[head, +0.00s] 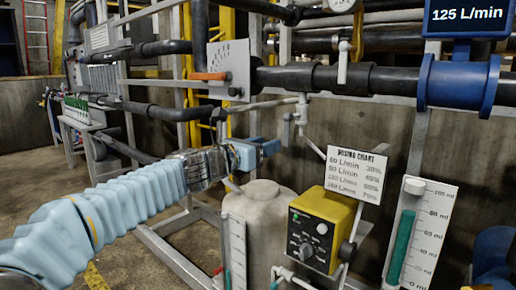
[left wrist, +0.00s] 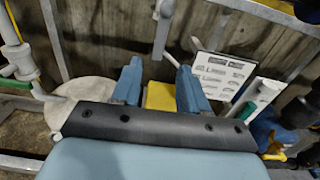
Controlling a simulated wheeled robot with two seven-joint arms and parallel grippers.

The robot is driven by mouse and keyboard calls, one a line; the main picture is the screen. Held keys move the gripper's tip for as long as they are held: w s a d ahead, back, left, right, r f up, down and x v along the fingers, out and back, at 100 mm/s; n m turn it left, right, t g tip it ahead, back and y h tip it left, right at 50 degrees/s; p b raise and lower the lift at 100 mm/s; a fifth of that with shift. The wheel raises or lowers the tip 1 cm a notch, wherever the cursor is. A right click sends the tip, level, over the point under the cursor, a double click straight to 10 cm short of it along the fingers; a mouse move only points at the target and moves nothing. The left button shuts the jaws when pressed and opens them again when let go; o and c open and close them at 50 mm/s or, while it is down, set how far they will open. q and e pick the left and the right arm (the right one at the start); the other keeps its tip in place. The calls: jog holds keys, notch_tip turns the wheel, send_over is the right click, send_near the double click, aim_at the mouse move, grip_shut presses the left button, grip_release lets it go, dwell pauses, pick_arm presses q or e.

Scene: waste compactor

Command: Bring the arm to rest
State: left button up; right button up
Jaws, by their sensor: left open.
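My left arm, in a light blue ribbed sleeve, comes in from the left in the head view. Its gripper (head: 256,150) is held in the air above the white tank (head: 262,200), left of the dosing chart (head: 356,172). In the left wrist view the two blue fingers of the left gripper (left wrist: 160,88) stand apart with nothing held between them. The yellow dosing pump (left wrist: 160,96) shows behind the gap. My right gripper is not in view.
The yellow pump (head: 322,228) with a black knob stands right of the tank. A graduated cylinder (head: 428,230) is at the right. A dark pipe (head: 340,78) with a blue flow meter (head: 458,84) reading 125 L/min runs above. An orange-handled valve (head: 208,76) sits above the gripper.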

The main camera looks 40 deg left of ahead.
pick_arm(q)
jog(key=shift+s+a, duration=0.1)
jog(key=shift+s, duration=0.95)
jog(key=shift+f, duration=0.1)
